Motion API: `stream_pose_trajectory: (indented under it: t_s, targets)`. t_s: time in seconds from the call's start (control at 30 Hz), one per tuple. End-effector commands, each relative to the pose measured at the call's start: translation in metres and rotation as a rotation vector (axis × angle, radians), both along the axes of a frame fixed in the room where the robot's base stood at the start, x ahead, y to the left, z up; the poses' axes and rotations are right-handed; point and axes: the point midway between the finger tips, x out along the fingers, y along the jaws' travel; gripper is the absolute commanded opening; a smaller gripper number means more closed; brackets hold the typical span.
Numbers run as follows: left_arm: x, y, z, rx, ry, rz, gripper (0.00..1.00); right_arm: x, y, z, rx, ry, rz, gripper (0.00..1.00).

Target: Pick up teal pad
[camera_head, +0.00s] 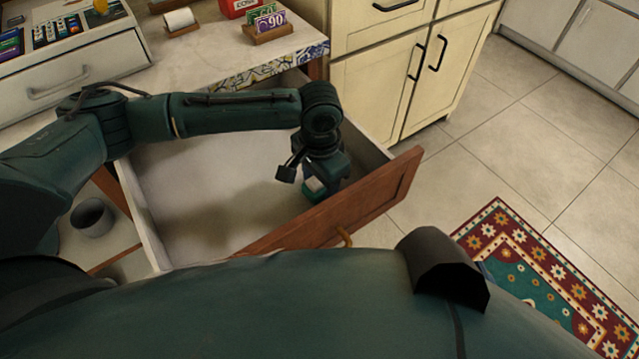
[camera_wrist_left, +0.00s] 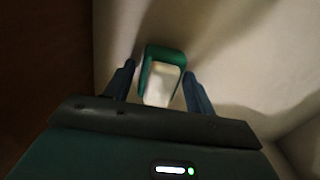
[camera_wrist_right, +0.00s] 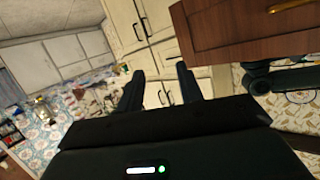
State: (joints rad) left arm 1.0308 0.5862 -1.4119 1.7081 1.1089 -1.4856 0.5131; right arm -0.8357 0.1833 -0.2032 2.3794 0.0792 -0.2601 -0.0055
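The teal pad (camera_wrist_left: 163,62) is a small block with a teal rim and a pale face. In the left wrist view it sits between the spread fingers of my left gripper (camera_wrist_left: 158,88), with a small gap visible at the sides. My right gripper (camera_wrist_right: 160,82) is open and empty in the right wrist view, away from the pad.
The open drawer (camera_head: 200,200) has a brown wooden front (camera_head: 345,205) and pale side walls close around the left gripper. The rest of its floor looks empty. A counter (camera_head: 215,50) with small items stands behind. A patterned rug (camera_head: 540,275) lies on the tiled floor.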

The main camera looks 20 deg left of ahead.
Motion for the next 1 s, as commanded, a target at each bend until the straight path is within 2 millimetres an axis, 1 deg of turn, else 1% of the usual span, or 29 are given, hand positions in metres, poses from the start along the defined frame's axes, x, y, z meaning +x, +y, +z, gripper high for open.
stream_pose_trajectory:
  t_s: [0.03, 0.07, 0.4, 0.43, 0.67, 0.77, 0.87, 1.0]
  targets:
    - [0.0, 0.0, 0.0, 0.0, 0.0, 0.0, 0.51, 0.0, 0.0, 0.0, 0.0, 0.001, 0.0, 0.36]
    - [0.0, 0.0, 0.0, 0.0, 0.0, 0.0, 0.48, 0.0, 0.0, -0.001, 0.0, 0.001, 0.0, 0.36]
    - [0.0, 0.0, 0.0, 0.0, 0.0, 0.0, 0.21, 0.001, 0.0, -0.002, -0.001, 0.003, 0.0, 0.36]
    - [0.0, 0.0, 0.0, 0.0, 0.0, 0.0, 0.19, 0.001, 0.0, -0.002, 0.0, 0.003, -0.001, 0.36]
    - [0.0, 0.0, 0.003, -0.001, -0.001, 0.0, 0.19, 0.002, 0.001, -0.001, 0.006, 0.003, -0.005, 0.36]
    - [0.0, 0.0, 0.013, -0.001, -0.002, 0.0, 0.19, 0.002, 0.002, 0.001, 0.009, 0.006, -0.005, 0.36]
    - [0.001, 0.0, 0.032, -0.001, -0.004, 0.0, 0.19, 0.002, 0.003, 0.003, 0.011, 0.016, -0.002, 0.36]
    - [0.001, 0.0, 0.061, -0.002, -0.002, -0.001, 0.19, 0.004, 0.006, 0.0, 0.01, 0.039, 0.005, 0.36]
